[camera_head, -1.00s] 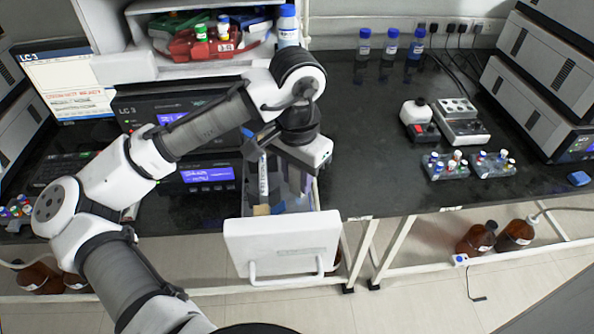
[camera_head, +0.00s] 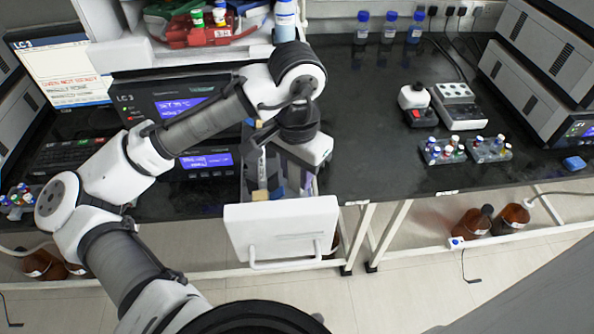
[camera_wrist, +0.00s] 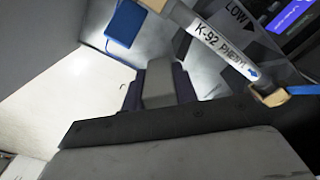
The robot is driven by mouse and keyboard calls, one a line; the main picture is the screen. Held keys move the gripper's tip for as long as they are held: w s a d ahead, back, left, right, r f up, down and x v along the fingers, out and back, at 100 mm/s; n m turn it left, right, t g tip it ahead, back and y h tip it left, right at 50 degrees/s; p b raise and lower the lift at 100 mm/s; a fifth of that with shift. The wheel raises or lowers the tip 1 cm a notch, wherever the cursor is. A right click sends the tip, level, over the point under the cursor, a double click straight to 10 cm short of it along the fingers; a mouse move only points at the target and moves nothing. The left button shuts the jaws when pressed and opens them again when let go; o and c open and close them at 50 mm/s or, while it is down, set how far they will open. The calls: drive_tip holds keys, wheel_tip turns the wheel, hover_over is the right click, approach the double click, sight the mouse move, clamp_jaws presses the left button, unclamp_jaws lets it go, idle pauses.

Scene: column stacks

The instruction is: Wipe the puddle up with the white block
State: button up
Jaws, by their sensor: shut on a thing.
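My gripper (camera_head: 293,186) reaches down into an open white drawer (camera_head: 283,232) under the bench; my wrist hides part of the inside. In the wrist view my gripper (camera_wrist: 158,92) has its two dark fingers closed on the pale sides of a whitish block (camera_wrist: 158,82). The block is near the drawer's pale inner surface; I cannot tell whether it touches. I cannot clearly make out the puddle in either view.
A blue object (camera_wrist: 125,22) lies beyond. On the bench are blue-capped bottles (camera_head: 389,27) and vial racks (camera_head: 443,151). The bench's middle is clear.

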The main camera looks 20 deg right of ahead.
drive_tip(key=shift+w+d, duration=0.25)
drive_tip(key=shift+w, duration=0.6)
drive_tip(key=shift+w+d, duration=0.25)
drive_tip(key=shift+w, duration=0.6)
drive_tip(key=shift+r+p, duration=0.15)
drive_tip(key=shift+p, duration=0.2)
wheel_tip(320, 180, up, 3)
drive_tip(key=shift+f+p, duration=0.2)
drive_tip(key=shift+p, duration=0.85)
wheel_tip(320, 180, up, 6)
drive_tip(key=shift+r, duration=0.15)
